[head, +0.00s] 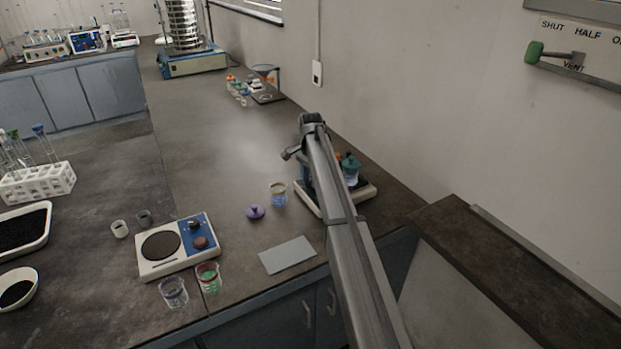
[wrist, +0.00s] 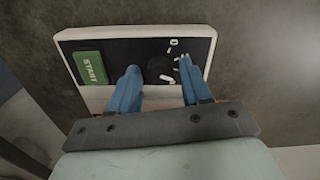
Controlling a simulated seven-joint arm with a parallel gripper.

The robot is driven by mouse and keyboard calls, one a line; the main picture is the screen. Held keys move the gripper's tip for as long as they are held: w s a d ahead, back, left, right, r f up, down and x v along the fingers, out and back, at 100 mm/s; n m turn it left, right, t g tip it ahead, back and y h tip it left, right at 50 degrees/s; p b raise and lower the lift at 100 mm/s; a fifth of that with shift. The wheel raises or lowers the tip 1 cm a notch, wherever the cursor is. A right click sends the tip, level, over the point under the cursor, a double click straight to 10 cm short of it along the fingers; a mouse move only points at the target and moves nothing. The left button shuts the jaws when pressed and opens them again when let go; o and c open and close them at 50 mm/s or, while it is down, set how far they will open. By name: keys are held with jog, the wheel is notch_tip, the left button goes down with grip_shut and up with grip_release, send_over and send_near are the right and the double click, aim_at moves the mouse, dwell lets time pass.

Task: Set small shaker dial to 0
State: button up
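The small shaker (wrist: 212,36) is a white-framed unit with a black panel, below my gripper in the wrist view. A green START button (wrist: 90,67) is at the panel's left. A dark dial (wrist: 160,72) with small white marks around it lies between my two blue fingertips in the picture. Its pointer and setting are too dark and small to read. My gripper (wrist: 159,64) is open, with nothing held; I cannot tell whether a finger touches the dial. In the head view my arm largely hides the gripper and the white-based unit (head: 367,192) under it.
A hotplate (head: 160,263) is farther left. A wall vent lever (head: 555,54) is at upper right. The bench middle is clear.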

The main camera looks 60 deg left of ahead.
jog(key=c, duration=0.8)
jog(key=shift+n, duration=0.4)
jog(key=n, duration=0.2)
jog(key=shift+n, duration=0.4)
jog(key=n, duration=0.4)
jog(key=shift+n, duration=0.3)
jog(key=n, duration=0.4)
jog(key=shift+n, duration=1.8)
